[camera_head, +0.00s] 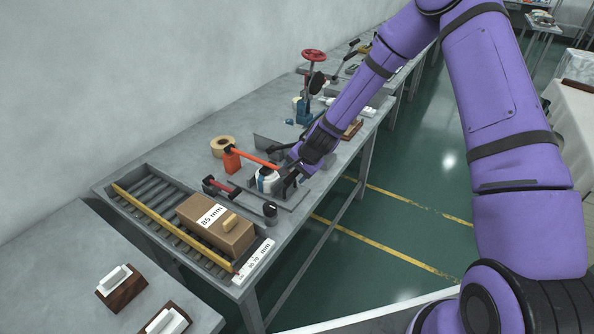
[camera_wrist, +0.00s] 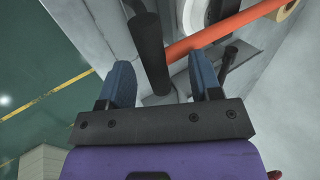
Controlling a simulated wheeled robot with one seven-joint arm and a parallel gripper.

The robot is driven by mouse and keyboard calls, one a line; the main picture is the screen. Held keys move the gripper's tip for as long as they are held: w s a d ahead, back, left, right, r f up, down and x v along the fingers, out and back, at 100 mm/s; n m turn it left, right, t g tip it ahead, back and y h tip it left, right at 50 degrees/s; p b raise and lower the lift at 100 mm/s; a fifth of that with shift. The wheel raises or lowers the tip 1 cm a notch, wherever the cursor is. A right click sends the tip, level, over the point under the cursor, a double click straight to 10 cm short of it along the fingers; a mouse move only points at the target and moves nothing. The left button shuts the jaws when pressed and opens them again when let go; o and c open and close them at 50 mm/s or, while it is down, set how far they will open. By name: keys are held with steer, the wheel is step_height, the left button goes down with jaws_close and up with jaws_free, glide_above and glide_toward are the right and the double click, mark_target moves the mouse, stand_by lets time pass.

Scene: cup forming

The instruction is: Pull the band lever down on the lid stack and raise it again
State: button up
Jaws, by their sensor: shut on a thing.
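The band lever is an orange bar (camera_head: 252,158) running from an orange post (camera_head: 231,161) on the left, sloping slightly down to the right toward my gripper (camera_head: 293,173). In the wrist view the orange bar (camera_wrist: 225,32) meets a black cylindrical grip (camera_wrist: 148,48).
A roller tray (camera_head: 150,212) with an "85 mm" box (camera_head: 215,227) lies to the left. A tan ring (camera_head: 222,146) stands behind the orange post. A red-handled lever (camera_head: 219,184) is left of the lid stack. A red-wheeled press (camera_head: 313,57) is farther back.

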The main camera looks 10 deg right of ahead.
steer(key=shift+s+f, duration=0.55)
steer(key=shift+f, duration=0.1)
steer(key=shift+d+r, duration=0.1)
steer(key=shift+r, duration=0.55)
steer(key=v, duration=1)
steer(key=shift+w+r, duration=0.3)
steer(key=shift+r, duration=0.05)
